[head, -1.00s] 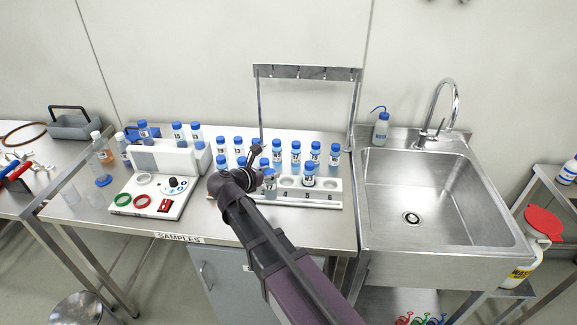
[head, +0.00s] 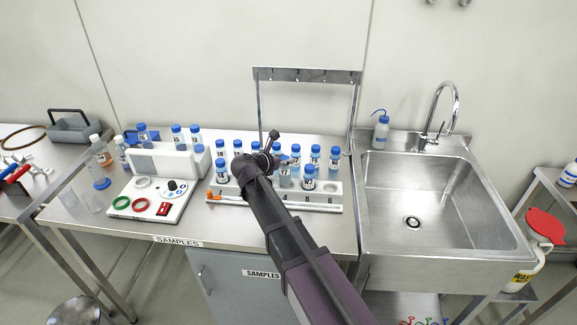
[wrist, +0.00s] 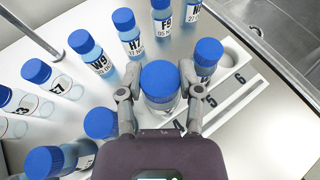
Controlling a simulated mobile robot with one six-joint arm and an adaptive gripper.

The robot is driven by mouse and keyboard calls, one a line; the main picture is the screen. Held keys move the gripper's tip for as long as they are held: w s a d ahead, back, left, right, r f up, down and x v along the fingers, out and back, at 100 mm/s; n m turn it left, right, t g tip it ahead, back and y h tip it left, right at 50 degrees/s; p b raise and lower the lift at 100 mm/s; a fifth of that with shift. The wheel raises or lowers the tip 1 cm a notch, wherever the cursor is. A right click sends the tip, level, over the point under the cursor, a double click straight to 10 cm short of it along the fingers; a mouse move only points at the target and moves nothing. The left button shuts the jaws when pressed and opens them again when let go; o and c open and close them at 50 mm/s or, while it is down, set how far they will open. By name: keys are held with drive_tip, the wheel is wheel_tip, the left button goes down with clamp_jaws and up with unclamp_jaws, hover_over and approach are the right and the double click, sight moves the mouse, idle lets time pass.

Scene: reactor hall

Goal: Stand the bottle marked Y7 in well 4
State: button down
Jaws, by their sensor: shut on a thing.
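My gripper (wrist: 160,95) is shut on a blue-capped bottle (wrist: 163,78), seen from above in the wrist view. Its label faces away, so I cannot read its mark. The held bottle is at well 4 of the white rack (wrist: 225,108), just behind the printed 4. Whether its base is inside the well or above it is hidden. In the head view my gripper (head: 275,160) is over the rack, with the held bottle (head: 285,175) partly behind the arm. The rack (head: 325,208) carries the numbers 4, 5 and 6 along its front.
Another blue-capped bottle (wrist: 206,58) stands in well 5, close to the right finger. Well 6 (wrist: 234,52) is empty. Several labelled bottles (wrist: 130,40) stand close behind and left.

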sight(286, 166)
drive_tip(key=shift+w+d, duration=0.1)
drive_tip(key=shift+w, duration=0.2)
drive_tip(key=shift+w+d+f+b, duration=0.15)
drive_tip(key=shift+w+f+b, duration=0.15)
drive_tip(key=shift+f+b, duration=1.5)
drive_tip(key=shift+f, duration=0.05)
drive_tip(key=shift+f, duration=0.15)
drive_tip(key=shift+c, duration=1.3)
unclamp_jaws()
